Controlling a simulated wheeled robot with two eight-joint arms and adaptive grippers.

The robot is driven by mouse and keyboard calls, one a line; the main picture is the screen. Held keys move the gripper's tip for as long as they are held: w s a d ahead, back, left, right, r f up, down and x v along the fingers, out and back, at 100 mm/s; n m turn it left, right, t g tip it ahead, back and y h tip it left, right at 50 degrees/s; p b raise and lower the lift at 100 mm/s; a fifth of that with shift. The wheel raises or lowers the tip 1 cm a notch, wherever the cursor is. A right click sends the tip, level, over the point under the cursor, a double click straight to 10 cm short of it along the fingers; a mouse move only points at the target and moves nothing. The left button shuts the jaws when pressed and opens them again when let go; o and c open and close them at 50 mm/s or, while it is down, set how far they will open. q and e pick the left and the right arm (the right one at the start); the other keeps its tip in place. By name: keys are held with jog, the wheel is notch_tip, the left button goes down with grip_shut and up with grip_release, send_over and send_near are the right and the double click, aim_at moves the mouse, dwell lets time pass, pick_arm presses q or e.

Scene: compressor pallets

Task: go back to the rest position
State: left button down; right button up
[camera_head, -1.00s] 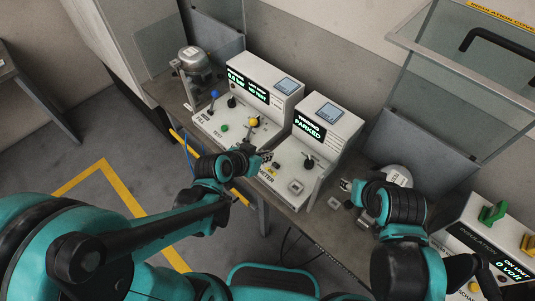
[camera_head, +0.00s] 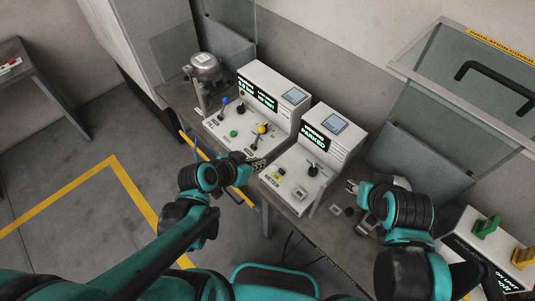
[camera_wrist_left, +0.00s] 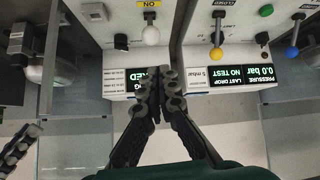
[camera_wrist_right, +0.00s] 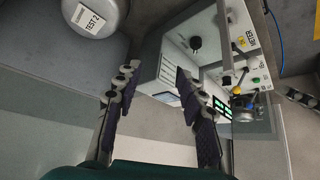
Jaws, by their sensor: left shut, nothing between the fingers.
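My left gripper (camera_head: 258,164) is shut and empty, in front of the panel with the blue and yellow levers (camera_head: 232,128). In the left wrist view its fingers (camera_wrist_left: 166,82) meet at the tips. My right gripper (camera_head: 352,187) is beside the right side of the METER panel (camera_head: 290,186), over the bench. In the right wrist view its fingers (camera_wrist_right: 155,78) are apart with nothing between them. The left gripper also shows at that view's right edge (camera_wrist_right: 302,98). In the head view my right forearm partly hides a metal compressor; it shows in the right wrist view (camera_wrist_right: 95,14), labelled TEST 2.
Another compressor (camera_head: 205,67) stands at the bench's far left. A glass insulation cover (camera_head: 470,95) is raised at the right, above a panel with green and yellow knobs (camera_head: 487,226). A side table (camera_head: 42,82) is far left. Floor with yellow lines (camera_head: 75,195) is clear.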

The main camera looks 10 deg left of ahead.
pick_arm(q)
jog(key=shift+s+a+r, duration=0.2)
jog(key=shift+s, duration=0.2)
dwell(0.3)
jog(key=s+a+n+g+y+b, duration=0.1)
jog(key=s+a+n+y+b, duration=0.3)
jog(key=s+a+b, duration=0.1)
jog(key=shift+a+f+n+y+b, duration=0.3)
jog(key=shift+a+f+y+b, duration=0.1)
jog(key=shift+a+b, duration=0.55)
jog(key=shift+d, duration=0.1)
dwell(0.9)
